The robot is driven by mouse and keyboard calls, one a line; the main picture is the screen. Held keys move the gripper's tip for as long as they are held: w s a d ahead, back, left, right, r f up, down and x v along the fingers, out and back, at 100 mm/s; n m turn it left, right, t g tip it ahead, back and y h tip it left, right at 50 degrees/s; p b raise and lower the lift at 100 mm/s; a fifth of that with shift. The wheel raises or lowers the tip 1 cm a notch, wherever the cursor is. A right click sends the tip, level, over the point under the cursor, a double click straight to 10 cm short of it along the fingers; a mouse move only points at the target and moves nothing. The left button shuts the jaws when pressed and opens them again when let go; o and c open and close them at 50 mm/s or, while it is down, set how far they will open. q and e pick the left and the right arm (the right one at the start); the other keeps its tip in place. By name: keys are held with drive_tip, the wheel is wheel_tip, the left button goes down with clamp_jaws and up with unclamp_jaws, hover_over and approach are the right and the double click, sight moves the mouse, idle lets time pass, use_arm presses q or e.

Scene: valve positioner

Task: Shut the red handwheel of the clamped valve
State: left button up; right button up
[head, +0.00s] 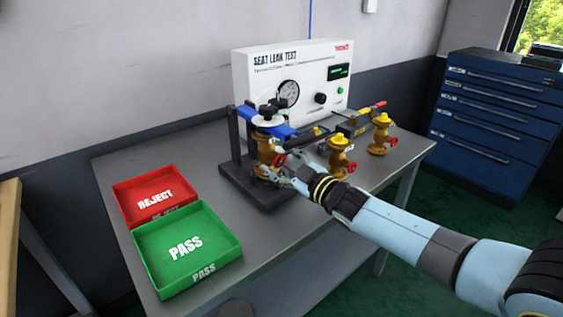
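The clamped valve (264,150), a brass-coloured body, stands upright in a dark clamp fixture (234,178) under a blue clamp bar (247,115). My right gripper (274,177) reaches in from the right and is at the lower front of this valve. A small patch of its red handwheel (280,160) shows just above the gripper; the rest is hidden behind the fingers. The fingers are too small and overlapped to tell whether they are open or shut, or touch the wheel. My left gripper is not in view.
Two more brass valves with yellow tops and red handwheels stand right of the fixture, one nearer (340,157), one farther (379,136). A white seat leak tester (262,75) stands behind. A red REJECT tray (125,189) and green PASS tray (150,283) sit at left.

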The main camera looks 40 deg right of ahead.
drive_tip(key=shift+s, duration=0.1)
drive_tip(key=s, duration=1.1)
drive_tip(key=shift+s+d, duration=0.35)
drive_tip(key=shift+d, duration=0.1)
